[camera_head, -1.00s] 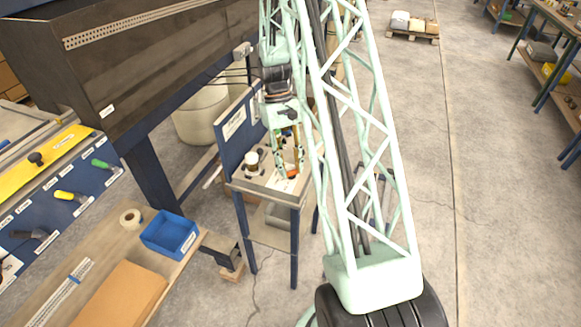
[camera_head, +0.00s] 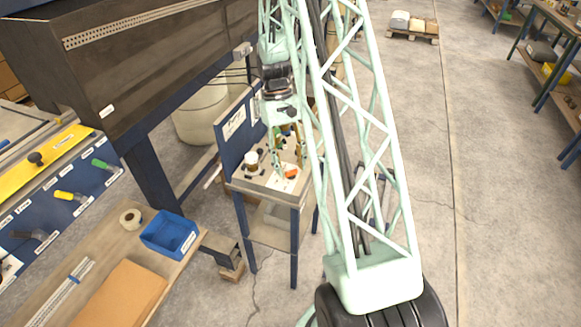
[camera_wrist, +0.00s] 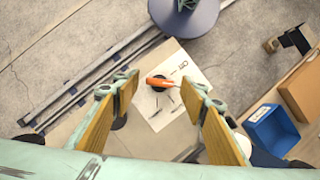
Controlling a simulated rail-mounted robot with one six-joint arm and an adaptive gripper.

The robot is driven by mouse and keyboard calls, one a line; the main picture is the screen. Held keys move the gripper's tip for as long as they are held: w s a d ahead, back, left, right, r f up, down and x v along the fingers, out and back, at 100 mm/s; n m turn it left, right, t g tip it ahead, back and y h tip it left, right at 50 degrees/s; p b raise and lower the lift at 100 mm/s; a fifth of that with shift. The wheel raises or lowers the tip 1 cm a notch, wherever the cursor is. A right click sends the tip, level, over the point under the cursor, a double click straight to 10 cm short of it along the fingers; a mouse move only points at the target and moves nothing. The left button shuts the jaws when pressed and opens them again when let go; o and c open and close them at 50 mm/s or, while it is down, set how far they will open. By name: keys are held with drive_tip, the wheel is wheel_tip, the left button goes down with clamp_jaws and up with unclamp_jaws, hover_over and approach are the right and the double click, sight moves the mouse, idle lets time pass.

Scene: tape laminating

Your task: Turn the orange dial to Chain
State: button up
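The orange dial (camera_wrist: 160,82) is a lever-like knob on a white printed plate (camera_wrist: 168,112) in the wrist view. Its long axis lies roughly across the picture, with a dark part beside it. In the head view the dial (camera_head: 291,173) shows on the small stand, just below the fingertips of my gripper (camera_head: 288,160).
The small stand (camera_head: 243,183) has a blue back panel (camera_head: 231,141) and a white-and-dark round item (camera_head: 251,161) on its top. A blue bin (camera_head: 170,235) and a tape roll (camera_head: 131,218) sit on the bench at left. Open floor lies at right.

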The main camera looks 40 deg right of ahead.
drive_tip(key=v, duration=1.1)
drive_tip(key=shift+r, duration=0.1)
drive_tip(key=shift+r, duration=0.1)
idle(0.4)
drive_tip(key=s+a+r+n+t+h, duration=0.15)
drive_tip(key=s+a+r, duration=0.25)
drive_tip(key=a+r, duration=0.6)
drive_tip(key=s+a+r+t, duration=0.2)
drive_tip(key=s+a+r, duration=0.1)
drive_tip(key=a+r, duration=0.75)
drive_tip(key=s+a+r+t, duration=0.1)
drive_tip(key=s+a+r, duration=0.2)
drive_tip(key=s, duration=0.4)
drive_tip(key=s+a+r+n+t, duration=0.1)
drive_tip(key=s+a+r+t, duration=0.1)
drive_tip(key=s+a, duration=0.4)
drive_tip(key=s+a+r+n+t, duration=0.1)
drive_tip(key=s+a+r, duration=0.3)
drive_tip(key=s, duration=0.6)
drive_tip(key=shift+a+r+t+b, duration=0.2)
drive_tip(key=shift+t+b, duration=0.1)
drive_tip(key=shift+t, duration=0.15)
